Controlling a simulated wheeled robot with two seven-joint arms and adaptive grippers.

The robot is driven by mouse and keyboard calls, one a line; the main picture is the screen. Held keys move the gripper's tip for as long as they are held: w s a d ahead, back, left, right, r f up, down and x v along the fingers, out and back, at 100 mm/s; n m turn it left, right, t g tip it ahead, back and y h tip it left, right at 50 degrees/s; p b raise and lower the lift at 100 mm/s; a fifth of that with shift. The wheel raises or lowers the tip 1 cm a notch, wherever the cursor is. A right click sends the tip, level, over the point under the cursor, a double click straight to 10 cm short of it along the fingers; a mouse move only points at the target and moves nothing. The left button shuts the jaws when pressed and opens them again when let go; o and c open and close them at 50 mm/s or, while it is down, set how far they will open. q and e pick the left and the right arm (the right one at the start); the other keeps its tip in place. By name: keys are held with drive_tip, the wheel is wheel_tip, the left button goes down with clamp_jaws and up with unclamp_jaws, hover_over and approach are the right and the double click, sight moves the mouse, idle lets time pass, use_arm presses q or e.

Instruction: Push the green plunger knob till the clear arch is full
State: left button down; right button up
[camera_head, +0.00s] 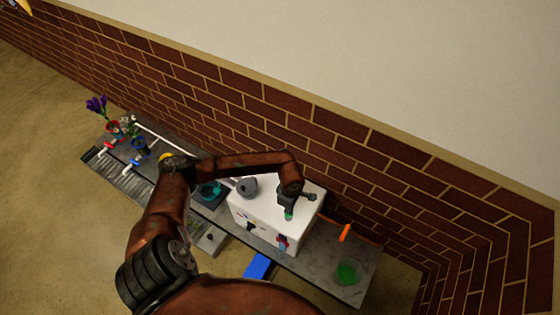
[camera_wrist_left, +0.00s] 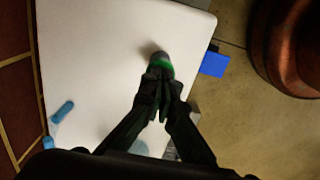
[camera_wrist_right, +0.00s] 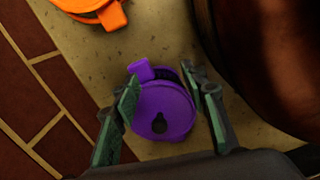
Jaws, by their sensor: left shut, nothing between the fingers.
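The green plunger knob (camera_head: 289,214) is on the top of a white box (camera_head: 252,208). In the left wrist view the knob (camera_wrist_left: 163,60) shows as a green ring with a grey cap on the white surface. My left gripper (camera_wrist_left: 160,82) is shut and empty, its fingertips over or against the knob's near side; contact is unclear. In the head view my left gripper (camera_head: 289,204) points down at the knob. I cannot make out the clear arch or how full it is. My right gripper (camera_wrist_right: 160,90) is open in the right wrist view and outside the head view.
The grey counter (camera_head: 335,262) runs along a brick wall and carries a green item (camera_head: 347,273) and an orange item (camera_head: 345,233). Flowers (camera_head: 97,104) stand at the far left. A blue item (camera_head: 257,267) is beside the box. Purple and orange rounded parts lie below my right gripper.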

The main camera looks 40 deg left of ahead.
use_arm(q)
drive_tip(key=shift+f+b, duration=0.45)
drive_tip(key=shift+f, duration=0.55)
use_arm(e)
drive_tip(key=shift+s+f, duration=0.3)
drive_tip(key=shift+f, duration=0.25)
use_arm(q)
drive_tip(key=shift+r, duration=0.1)
drive_tip(key=shift+r+p, duration=1.35)
drive_tip(key=shift+r, duration=0.9)
use_arm(e)
drive_tip(key=shift+w+r, duration=0.4)
drive_tip(key=shift+r, duration=0.3)
drive_tip(key=shift+w+r, duration=0.35)
drive_tip(key=shift+r, duration=0.3)
use_arm(q)
wheel_tip(320, 180, up, 9)
drive_tip(key=p, duration=0.5)
use_arm(e)
drive_tip(key=shift+t, duration=0.5)
drive_tip(key=r, duration=0.1)
drive_tip(key=w+r, duration=0.1)
drive_tip(key=r, duration=0.1)
drive_tip(key=w+r, duration=0.1)
drive_tip(key=r, duration=0.1)
drive_tip(key=shift+w+r, duration=0.15)
drive_tip(key=shift+w, duration=0.1)
